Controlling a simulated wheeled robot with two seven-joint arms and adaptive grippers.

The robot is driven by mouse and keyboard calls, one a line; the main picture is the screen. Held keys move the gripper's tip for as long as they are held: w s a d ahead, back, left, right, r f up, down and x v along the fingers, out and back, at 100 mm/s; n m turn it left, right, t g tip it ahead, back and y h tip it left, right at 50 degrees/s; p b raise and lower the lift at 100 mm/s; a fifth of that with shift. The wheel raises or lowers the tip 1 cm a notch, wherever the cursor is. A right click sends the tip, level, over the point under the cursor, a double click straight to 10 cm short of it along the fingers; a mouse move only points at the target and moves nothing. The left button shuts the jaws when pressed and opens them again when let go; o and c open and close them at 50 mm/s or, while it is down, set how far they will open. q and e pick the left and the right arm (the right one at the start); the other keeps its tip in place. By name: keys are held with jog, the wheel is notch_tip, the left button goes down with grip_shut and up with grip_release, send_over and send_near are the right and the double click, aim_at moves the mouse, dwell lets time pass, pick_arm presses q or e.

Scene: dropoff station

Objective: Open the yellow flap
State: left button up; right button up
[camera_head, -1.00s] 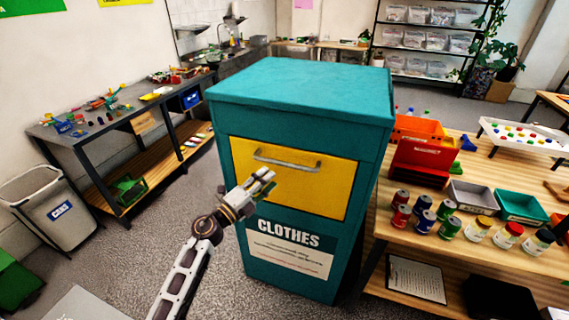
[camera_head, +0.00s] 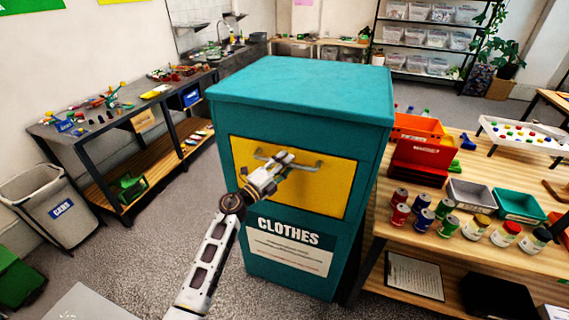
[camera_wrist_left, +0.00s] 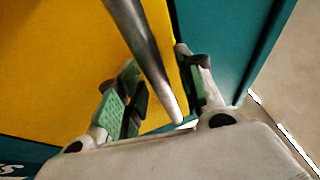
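The yellow flap (camera_head: 325,193) is on the front of a teal clothes bin (camera_head: 300,88) and lies closed in its frame. A grey metal bar handle (camera_head: 312,165) runs across its upper part. My left gripper (camera_head: 283,163) is in front of the flap at the handle's middle and hides part of it. In the left wrist view the handle (camera_wrist_left: 145,55) passes between the two spread green-padded fingers of my left gripper (camera_wrist_left: 160,95). I see a gap on both sides of the bar. My right gripper is not in view.
A wooden table (camera_head: 465,155) with cans, jars and bins stands close on the bin's right. A dark workbench (camera_head: 85,142) with small items is at the left, with a grey bin (camera_head: 50,215) beside it. The floor left of the clothes bin is free.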

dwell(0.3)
pick_arm(q)
grip_shut()
dwell(0.5)
